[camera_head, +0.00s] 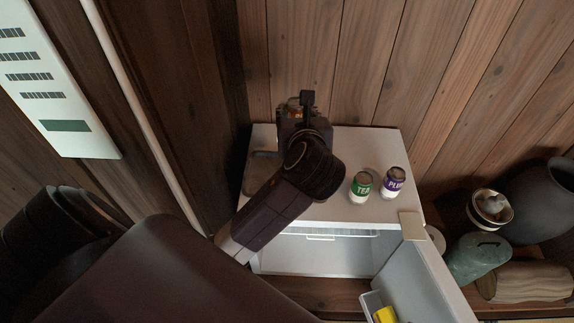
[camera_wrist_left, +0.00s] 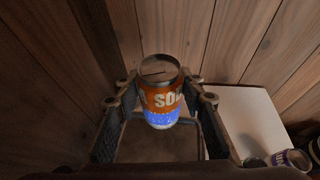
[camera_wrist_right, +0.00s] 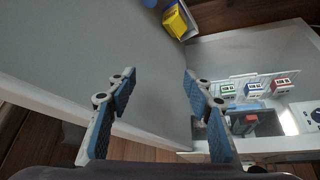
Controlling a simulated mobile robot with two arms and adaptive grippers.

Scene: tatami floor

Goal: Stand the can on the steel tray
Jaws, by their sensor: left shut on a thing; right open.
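The soda can (camera_wrist_left: 161,98), orange and blue with a silver top, is between the fingers of my left gripper (camera_wrist_left: 158,90). It looks roughly upright. In the head view my left gripper (camera_head: 304,112) is over the back of the white fridge top and mostly hides the can. The steel tray (camera_head: 262,172) is a dark grey rectangle at the left of the fridge top. It also shows below the can in the left wrist view (camera_wrist_left: 150,146). I cannot tell whether the can touches it. My right gripper (camera_wrist_right: 156,80) is open and empty beside the fridge door.
A green tea can (camera_head: 361,187) and a purple plum can (camera_head: 393,183) stand right on the fridge top (camera_head: 335,150). The fridge door (camera_head: 415,285) is open. Small cartons (camera_wrist_right: 254,88) are inside. Pots and a grey vase (camera_head: 545,200) stand at the right.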

